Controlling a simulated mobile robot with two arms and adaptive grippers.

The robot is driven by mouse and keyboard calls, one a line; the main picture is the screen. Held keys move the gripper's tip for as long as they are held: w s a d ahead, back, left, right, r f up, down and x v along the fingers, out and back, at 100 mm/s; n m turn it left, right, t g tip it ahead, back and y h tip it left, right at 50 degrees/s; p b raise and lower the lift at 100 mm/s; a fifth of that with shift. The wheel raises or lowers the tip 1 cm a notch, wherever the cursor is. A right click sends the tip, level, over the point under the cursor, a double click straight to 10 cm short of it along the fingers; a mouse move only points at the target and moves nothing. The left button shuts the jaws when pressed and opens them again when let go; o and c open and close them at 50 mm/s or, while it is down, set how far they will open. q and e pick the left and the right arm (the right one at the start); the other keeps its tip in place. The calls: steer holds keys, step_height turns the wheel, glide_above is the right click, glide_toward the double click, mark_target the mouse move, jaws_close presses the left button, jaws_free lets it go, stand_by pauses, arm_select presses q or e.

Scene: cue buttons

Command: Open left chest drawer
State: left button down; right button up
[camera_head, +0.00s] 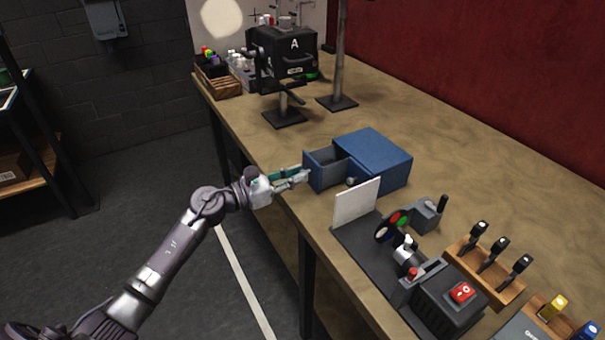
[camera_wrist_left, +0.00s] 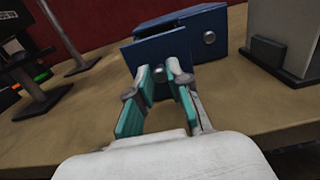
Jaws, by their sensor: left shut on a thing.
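The blue chest (camera_head: 385,150) stands on the workbench near its front edge. Its left drawer (camera_head: 316,172) is pulled out, and its hollow inside shows from above in the head view. The right drawer, with a round knob (camera_head: 351,181), is shut; that knob also shows in the left wrist view (camera_wrist_left: 210,38). My left gripper (camera_head: 304,175) is at the left drawer's front, shut on its knob, which is mostly hidden between the teal-padded fingers (camera_wrist_left: 160,70). The drawer front (camera_wrist_left: 150,50) faces the fingers. My right gripper is in no view.
A white panel (camera_head: 356,202) and a dark machine with a red switch (camera_head: 462,292) stand right of the chest. A black device marked A (camera_head: 284,50) is on a stand farther back. The floor in front of the bench is clear.

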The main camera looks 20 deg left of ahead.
arm_select(q)
steer(key=c, duration=1.1)
jaws_free()
steer(key=v, duration=1.2)
